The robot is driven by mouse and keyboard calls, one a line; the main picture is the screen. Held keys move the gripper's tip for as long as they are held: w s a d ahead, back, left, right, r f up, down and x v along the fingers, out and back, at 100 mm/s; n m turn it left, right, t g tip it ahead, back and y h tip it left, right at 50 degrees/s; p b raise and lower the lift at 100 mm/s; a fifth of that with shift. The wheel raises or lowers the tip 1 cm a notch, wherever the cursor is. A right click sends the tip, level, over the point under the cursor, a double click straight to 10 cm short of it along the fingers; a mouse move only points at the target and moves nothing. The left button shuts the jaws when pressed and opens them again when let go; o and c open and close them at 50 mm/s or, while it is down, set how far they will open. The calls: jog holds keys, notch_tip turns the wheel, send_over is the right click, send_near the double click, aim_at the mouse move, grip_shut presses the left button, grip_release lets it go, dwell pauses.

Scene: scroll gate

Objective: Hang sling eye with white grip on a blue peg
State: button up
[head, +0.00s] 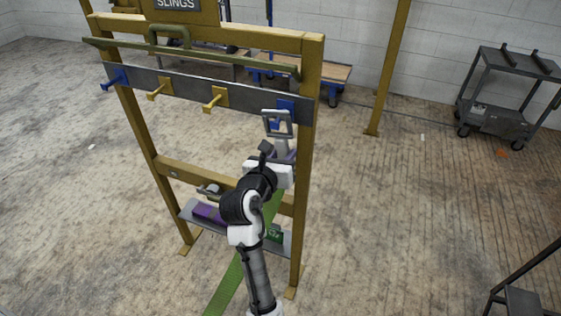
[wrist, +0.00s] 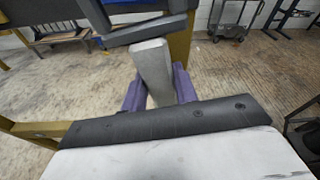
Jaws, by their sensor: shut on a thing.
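My gripper (wrist: 158,88) has purple fingers and is shut on the pale white grip (wrist: 152,68) of the sling eye. The eye is a grey rectangular ring (head: 278,123) above the grip, held upright in front of the right blue peg (head: 274,125). Blue shows through the ring in the head view; I cannot tell whether the peg passes through it. In the wrist view the ring is a dark frame (wrist: 143,30) cut off at the top. A second blue peg (head: 113,81) is at the rail's left end, free.
Two yellow pegs (head: 156,92) (head: 212,102) sit between the blue ones on the grey rail (head: 246,101). Green webbing (head: 226,288) runs down below my arm. A cart (head: 508,88) stands far right; the floor between is open.

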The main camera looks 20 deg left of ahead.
jog(key=shift+b+x, duration=0.35)
jog(key=shift+x, duration=0.55)
jog(key=shift+w+f+p, duration=0.15)
jog(key=shift+w+p, duration=0.35)
jog(key=shift+w, duration=0.1)
jog(key=shift+f, duration=0.1)
jog(key=shift+f, duration=0.2)
jog(key=o, duration=1.4)
jog(key=shift+f, duration=0.1)
